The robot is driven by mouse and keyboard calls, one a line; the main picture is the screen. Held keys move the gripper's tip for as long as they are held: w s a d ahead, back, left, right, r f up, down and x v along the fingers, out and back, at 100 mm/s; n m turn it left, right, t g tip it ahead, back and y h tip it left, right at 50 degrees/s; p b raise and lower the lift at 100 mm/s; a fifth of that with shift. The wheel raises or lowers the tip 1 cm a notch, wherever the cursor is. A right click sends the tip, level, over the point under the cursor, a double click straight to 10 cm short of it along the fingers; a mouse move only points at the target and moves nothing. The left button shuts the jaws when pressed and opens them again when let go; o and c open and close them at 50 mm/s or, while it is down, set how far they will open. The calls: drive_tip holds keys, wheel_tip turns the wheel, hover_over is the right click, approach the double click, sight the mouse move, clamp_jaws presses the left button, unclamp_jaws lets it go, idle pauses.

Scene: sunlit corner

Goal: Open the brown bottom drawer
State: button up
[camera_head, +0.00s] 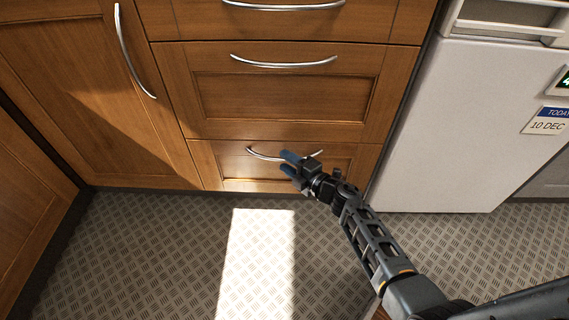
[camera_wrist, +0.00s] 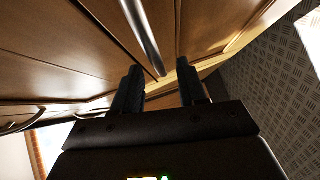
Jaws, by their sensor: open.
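The brown bottom drawer (camera_head: 224,166) is the lowest wooden front in the head view and looks shut, flush with the cabinet. Its curved silver handle (camera_head: 262,155) runs along the upper part of the front. My gripper (camera_head: 287,161) is open at the handle's middle and hides part of it. In the wrist view, a silver handle bar (camera_wrist: 142,36) slants down, its lower end appearing between the two dark fingers of my gripper (camera_wrist: 160,75). I cannot tell whether the fingers touch it.
Another drawer (camera_head: 280,97) with a silver handle sits above. A tall cabinet door (camera_head: 90,90) is at left. A white appliance (camera_head: 460,130) stands close at right. The patterned floor (camera_head: 150,250) in front is clear, with a sunlit patch.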

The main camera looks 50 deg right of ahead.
drive_tip(key=shift+w+d+f, duration=0.1)
drive_tip(key=shift+w+f, duration=0.05)
drive_tip(key=shift+w, duration=0.7)
drive_tip(key=shift+c, duration=0.2)
clamp_jaws()
